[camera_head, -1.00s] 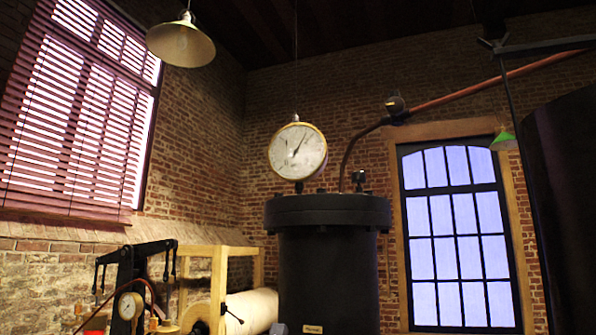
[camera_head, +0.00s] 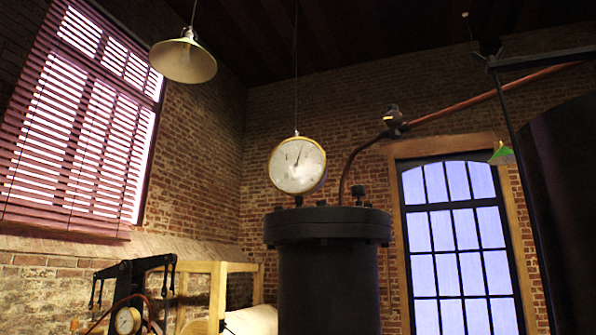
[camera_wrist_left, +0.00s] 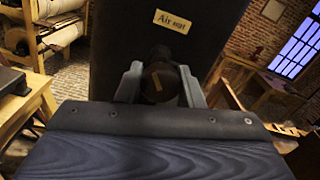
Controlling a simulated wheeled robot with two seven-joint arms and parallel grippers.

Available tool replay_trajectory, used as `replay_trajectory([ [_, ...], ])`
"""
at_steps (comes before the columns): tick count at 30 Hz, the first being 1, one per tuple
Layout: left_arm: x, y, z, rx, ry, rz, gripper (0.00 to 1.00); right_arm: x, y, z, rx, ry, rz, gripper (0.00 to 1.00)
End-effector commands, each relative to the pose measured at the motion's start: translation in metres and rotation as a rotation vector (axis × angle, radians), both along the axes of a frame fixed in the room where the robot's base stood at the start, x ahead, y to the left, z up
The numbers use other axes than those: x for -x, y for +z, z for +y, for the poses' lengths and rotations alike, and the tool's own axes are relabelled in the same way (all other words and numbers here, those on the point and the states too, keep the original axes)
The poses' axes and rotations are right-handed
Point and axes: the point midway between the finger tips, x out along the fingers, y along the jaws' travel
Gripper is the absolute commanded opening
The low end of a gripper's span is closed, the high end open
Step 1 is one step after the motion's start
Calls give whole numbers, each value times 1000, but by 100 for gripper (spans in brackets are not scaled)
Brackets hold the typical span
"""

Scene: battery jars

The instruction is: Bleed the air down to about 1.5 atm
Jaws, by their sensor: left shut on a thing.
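A large round dial gauge (camera_head: 297,165) with a brass rim stands above the dark lidded vessel (camera_head: 327,228) in the head view. Its needle points up and slightly right; the numbers are too small to read. In the left wrist view, a label (camera_wrist_left: 174,21) on a dark surface appears to read "Air out". Below it is a dark round knob (camera_wrist_left: 161,82) with a pale mark on its face. My left gripper (camera_wrist_left: 160,88) is shut on the knob, one finger on each side. My right gripper is in neither view.
A pump-like stand with a small gauge (camera_head: 127,320) is at the lower left of the head view, beside a wooden frame (camera_head: 219,290). A reddish pipe (camera_head: 455,108) runs to the upper right. A lamp (camera_head: 183,60) hangs at the upper left.

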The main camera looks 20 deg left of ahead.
Motion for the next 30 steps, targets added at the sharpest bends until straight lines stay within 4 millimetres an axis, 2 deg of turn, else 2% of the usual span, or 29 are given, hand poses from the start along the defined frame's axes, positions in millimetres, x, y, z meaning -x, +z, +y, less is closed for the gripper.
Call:
replay_trajectory([
  [8,0,0,0,-6,0,0,12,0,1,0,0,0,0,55],
  [11,0,3,0,-109,0,8,12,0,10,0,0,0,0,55],
  [15,0,4,0,-413,-1,27,12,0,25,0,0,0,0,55],
  [18,0,2,0,-567,-1,35,12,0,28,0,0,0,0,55],
  [25,0,0,0,-616,0,35,12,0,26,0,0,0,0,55],
  [26,0,0,0,-615,0,35,36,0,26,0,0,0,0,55],
  [30,0,0,0,-613,0,35,54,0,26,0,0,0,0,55],
])
